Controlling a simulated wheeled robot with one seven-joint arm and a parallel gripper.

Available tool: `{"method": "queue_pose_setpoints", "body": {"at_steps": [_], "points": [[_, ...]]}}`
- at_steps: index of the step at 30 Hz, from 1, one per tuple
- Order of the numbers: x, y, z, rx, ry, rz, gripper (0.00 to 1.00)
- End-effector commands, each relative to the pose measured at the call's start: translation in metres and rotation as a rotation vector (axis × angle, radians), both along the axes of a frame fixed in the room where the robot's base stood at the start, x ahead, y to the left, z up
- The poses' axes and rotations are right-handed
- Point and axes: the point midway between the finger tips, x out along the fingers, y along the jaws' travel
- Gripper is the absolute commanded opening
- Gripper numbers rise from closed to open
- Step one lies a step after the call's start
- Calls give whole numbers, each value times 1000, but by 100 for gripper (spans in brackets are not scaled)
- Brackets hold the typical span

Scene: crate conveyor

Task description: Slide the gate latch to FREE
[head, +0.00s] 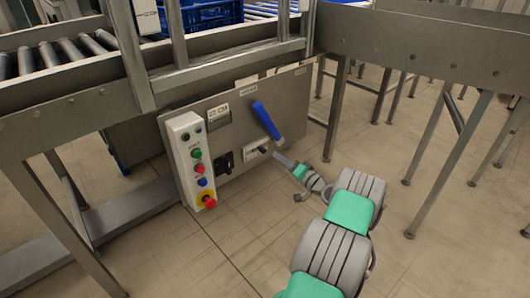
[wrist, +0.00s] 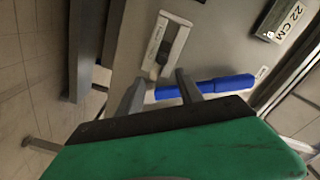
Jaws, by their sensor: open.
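The gate latch plate (head: 252,154) is a small pale plate on the grey control panel, below the blue lever (head: 264,118). In the wrist view the latch plate (wrist: 181,38) is white with a slot, and a dark knob (wrist: 163,54) sits near its lower end. The lettering on it is too small to read. My gripper (head: 279,157) is close to the plate's right side in the head view. In the wrist view my gripper (wrist: 159,75) is open, its two fingers apart just below the knob. Whether a finger touches the knob I cannot tell.
The blue lever (wrist: 230,84) lies close behind my right finger in the wrist view. A white button box (head: 190,160) with a red stop button stands left on the panel. Roller conveyor (head: 60,52) and steel legs surround the panel. The floor right is partly open.

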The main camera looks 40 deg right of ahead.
Motion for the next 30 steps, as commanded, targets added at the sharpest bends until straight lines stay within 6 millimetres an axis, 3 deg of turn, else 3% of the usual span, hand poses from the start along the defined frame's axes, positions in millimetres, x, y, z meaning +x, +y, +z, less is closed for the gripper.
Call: {"method": "queue_pose_setpoints", "body": {"at_steps": [3, 9, 18, 30], "points": [[32, 11, -3, -4, -1, 21, 43], [64, 13, -3, -2, -1, 21, 43], [68, 11, 0, 0, 0, 17, 43], [67, 10, 0, 0, 1, 15, 11]]}}
